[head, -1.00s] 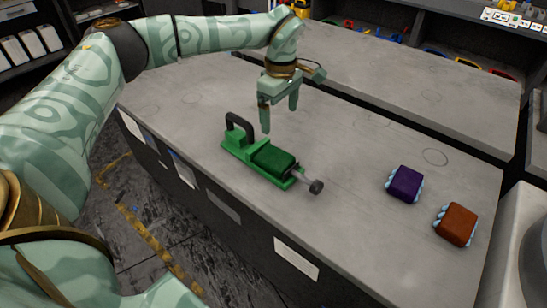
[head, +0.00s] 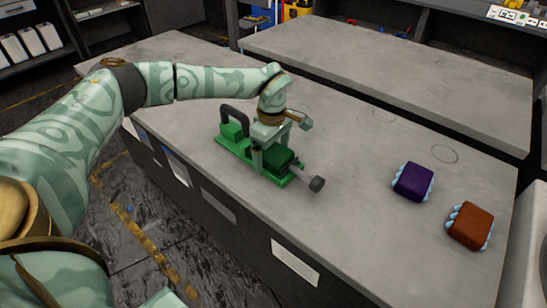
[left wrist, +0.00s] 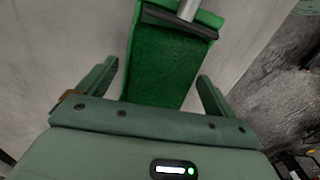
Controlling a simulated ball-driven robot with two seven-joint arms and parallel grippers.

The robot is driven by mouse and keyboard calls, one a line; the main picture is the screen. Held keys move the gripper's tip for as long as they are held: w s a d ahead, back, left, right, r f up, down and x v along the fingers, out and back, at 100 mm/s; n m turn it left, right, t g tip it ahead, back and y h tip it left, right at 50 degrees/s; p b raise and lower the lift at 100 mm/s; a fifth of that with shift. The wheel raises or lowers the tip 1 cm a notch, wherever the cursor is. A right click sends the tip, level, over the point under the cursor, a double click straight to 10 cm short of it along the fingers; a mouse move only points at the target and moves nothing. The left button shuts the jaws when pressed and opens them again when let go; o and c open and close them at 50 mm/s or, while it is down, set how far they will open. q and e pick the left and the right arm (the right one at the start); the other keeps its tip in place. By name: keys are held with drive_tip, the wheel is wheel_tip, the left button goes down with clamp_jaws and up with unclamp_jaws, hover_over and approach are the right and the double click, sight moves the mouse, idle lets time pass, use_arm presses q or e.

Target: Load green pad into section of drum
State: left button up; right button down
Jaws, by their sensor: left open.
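The green pad (head: 280,160) sits in a green holder (head: 230,148) with a black handle and a grey rod ending in a dark knob. My open left gripper (head: 271,158) is over the pad from above, with its fingers at either side. In the left wrist view, the green pad (left wrist: 166,68) lies between the two spread fingers (left wrist: 155,88), with clear gaps at both sides. The fingers hide part of the pad in the head view. My right gripper is not in view. I cannot make out a drum.
A purple block (head: 413,181) and an orange-brown block (head: 469,225), both with light blue edges, lie on the grey table (head: 345,170) at the right. A second grey table (head: 400,70) stands behind. The table between the holder and the blocks is clear.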

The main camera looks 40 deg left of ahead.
use_arm(q)
drive_tip(key=shift+r, duration=0.2)
drive_tip(key=shift+c, duration=0.6)
drive_tip(key=c, duration=1.4)
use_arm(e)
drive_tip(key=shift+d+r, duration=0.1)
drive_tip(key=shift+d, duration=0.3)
use_arm(q)
drive_tip(key=shift+r, duration=0.1)
